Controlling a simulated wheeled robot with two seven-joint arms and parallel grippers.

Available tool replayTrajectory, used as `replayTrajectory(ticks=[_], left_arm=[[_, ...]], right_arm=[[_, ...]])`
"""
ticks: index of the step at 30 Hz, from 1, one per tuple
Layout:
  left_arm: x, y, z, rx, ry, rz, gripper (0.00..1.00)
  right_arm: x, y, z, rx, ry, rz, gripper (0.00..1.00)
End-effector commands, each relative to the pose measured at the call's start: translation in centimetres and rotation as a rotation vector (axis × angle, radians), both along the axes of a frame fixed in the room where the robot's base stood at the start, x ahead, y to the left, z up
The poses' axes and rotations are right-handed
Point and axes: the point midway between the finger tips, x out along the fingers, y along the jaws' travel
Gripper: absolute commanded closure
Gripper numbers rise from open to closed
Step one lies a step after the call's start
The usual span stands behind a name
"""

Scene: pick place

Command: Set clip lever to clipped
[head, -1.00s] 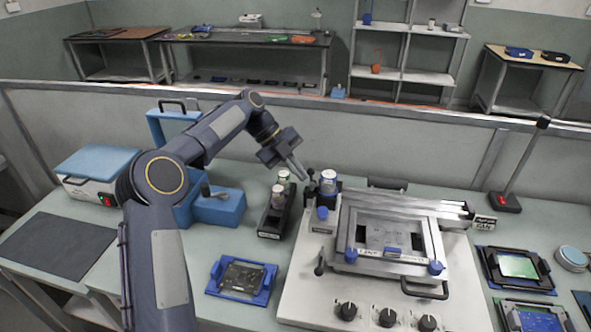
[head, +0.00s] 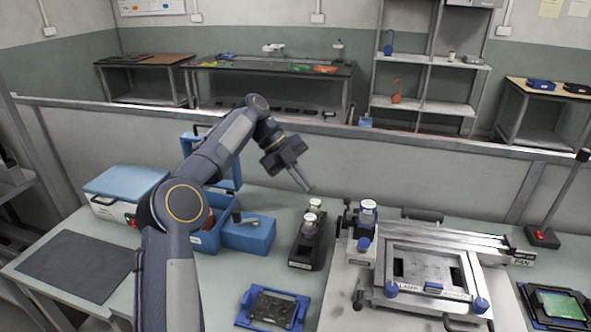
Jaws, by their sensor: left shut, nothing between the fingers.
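A white bench machine (head: 375,322) with a metal frame (head: 398,262) stands at the right of the bench. My left gripper (head: 306,187) is shut and empty. Its fingers point down and right, in the air above the back of the bench, left of the machine and apart from it. My right gripper is not in view.
A dark holder (head: 300,265) with small jars stands left of the machine. An open blue box (head: 249,235) is behind my left arm. A blue-framed board (head: 272,309) lies in front. A dark mat (head: 72,267) lies at left. A low partition (head: 420,170) runs behind.

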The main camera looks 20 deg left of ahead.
Motion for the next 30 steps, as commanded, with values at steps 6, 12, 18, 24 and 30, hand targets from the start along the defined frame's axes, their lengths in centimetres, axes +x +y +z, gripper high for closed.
replayTrajectory(ticks=[6,12,18,24,30], left_arm=[[0.2,1.4,1.9,0.0,0.0,-0.002,1.0],[0.1,1.7,2.1,0.001,0.0,-0.003,1.0],[0.1,1.7,2.1,0.0,0.0,-0.002,1.0],[0.1,1.6,2.2,0.003,0.001,0.001,1.0],[-2.5,-0.2,5.2,0.078,0.083,0.158,1.0]], right_arm=[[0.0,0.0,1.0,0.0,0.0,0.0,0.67],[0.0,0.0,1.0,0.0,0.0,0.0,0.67],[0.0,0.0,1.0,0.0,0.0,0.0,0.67],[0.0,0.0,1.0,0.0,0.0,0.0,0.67],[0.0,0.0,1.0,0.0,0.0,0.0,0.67]])
